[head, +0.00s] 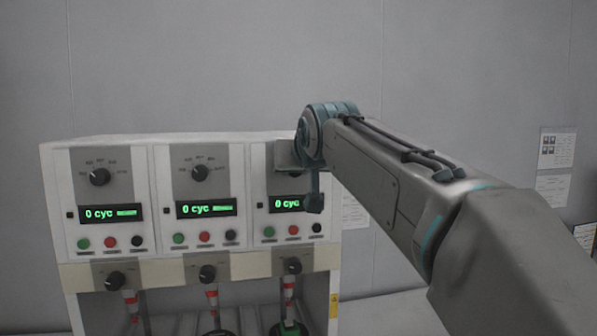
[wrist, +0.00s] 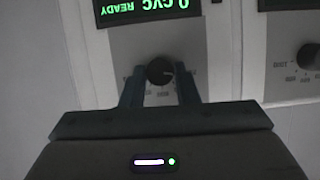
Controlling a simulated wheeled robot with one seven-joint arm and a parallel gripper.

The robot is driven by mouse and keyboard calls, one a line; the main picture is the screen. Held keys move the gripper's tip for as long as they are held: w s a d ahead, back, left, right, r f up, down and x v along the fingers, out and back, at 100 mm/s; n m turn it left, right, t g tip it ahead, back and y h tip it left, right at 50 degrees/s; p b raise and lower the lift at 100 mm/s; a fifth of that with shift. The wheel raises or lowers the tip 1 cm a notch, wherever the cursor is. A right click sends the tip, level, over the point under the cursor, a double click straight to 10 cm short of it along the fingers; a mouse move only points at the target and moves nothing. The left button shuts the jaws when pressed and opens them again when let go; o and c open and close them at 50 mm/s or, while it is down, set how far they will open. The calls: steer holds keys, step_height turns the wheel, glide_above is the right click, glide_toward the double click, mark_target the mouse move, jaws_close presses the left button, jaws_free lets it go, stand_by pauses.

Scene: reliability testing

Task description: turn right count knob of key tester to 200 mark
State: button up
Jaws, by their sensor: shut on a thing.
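The key tester (head: 152,141) is a white panel with three units side by side, each with a black count knob, a green display and buttons. The right unit's display (head: 286,204) reads 0 cyc. Its count knob is hidden behind my arm in the head view. In the wrist view, where the panel appears upside down, the right count knob (wrist: 160,71) is dark and round, with a pale mark at its right side. My gripper (wrist: 159,77) has one finger on each side of it and is shut on it. The scale numbers are too dim to read.
The left count knob (head: 99,177) and middle count knob (head: 199,173) stand clear on their units. Lower knobs (head: 207,274) line the beige strip. Green, red and black buttons (head: 293,230) sit below the right display. Posters (head: 556,147) hang on the wall at right.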

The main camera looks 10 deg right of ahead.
stand_by(0.4)
steer(key=o, duration=1)
steer(key=shift+c, duration=0.2)
steer(key=shift+s, duration=0.1)
steer(key=b+v, duration=0.2)
steer(key=v, duration=1.1)
steer(key=shift+s+a+r, duration=0.2)
steer(key=shift+s, duration=0.05)
